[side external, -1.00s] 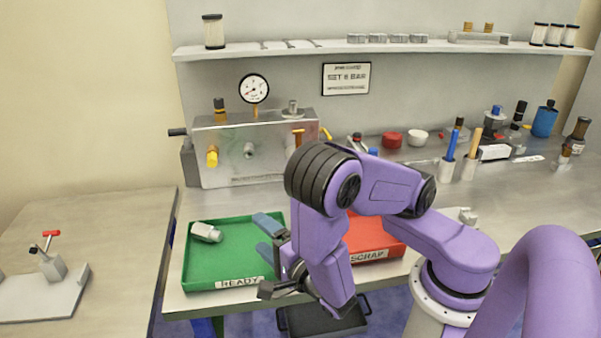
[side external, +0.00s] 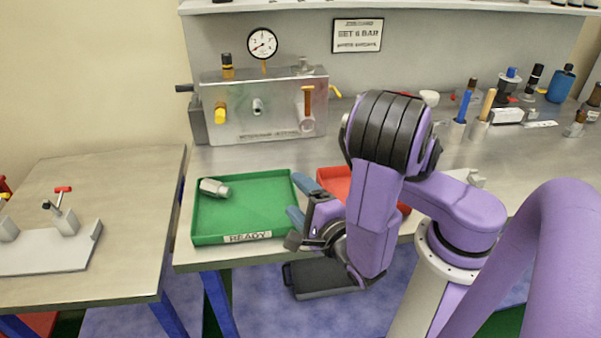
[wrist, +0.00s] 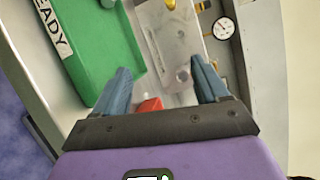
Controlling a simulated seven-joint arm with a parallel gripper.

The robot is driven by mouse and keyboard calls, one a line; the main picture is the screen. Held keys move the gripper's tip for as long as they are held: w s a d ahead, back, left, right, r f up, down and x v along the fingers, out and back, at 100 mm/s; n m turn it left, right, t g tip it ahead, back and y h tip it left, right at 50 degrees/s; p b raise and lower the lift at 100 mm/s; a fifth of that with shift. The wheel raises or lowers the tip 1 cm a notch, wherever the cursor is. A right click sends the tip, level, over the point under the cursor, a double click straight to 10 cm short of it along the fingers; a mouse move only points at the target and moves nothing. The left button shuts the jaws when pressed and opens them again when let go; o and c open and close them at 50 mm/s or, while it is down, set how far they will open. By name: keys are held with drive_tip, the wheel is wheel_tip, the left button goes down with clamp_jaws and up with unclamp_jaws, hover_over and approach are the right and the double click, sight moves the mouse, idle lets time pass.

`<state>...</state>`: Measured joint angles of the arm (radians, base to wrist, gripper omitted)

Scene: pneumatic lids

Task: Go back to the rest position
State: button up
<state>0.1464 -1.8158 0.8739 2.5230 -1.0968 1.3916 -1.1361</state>
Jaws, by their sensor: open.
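My gripper (side external: 301,201) is at the right edge of the green READY tray (side external: 277,187), in front of the red tray in the side view. Its two blue fingers are apart with nothing between them. In the wrist view my gripper (wrist: 165,85) also shows open and empty, with the green tray (wrist: 88,60) at its left. A pale grey cylindrical fitting (side external: 214,188) lies on its side in the green tray, toward its back left, clear of the fingers.
The red tray (side external: 333,178) is partly hidden behind my arm. A metal test block (side external: 285,108) with a gauge (side external: 262,43) stands at the back. A fixture (side external: 66,222) sits on the left table. A dark bin (side external: 318,277) is below the bench edge.

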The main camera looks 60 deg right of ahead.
drive_tip(key=s+d+r+m+g+h, duration=0.1)
drive_tip(key=s+d+m+g, duration=0.4)
drive_tip(key=m, duration=0.5)
drive_tip(key=s+d+m+g+h, duration=0.1)
drive_tip(key=s+d+m+g, duration=0.15)
drive_tip(key=m+g, duration=0.6)
drive_tip(key=s+a+r+m+g+y, duration=0.1)
drive_tip(key=m+y, duration=0.3)
drive_tip(key=m, duration=0.4)
drive_tip(key=s+a+r+m+g+y, duration=0.1)
drive_tip(key=s+r+m+y, duration=0.3)
drive_tip(key=m, duration=0.4)
drive_tip(key=shift+s+a+r+y, duration=0.2)
drive_tip(key=shift+s+a+y, duration=0.1)
drive_tip(key=shift+a+y, duration=0.25)
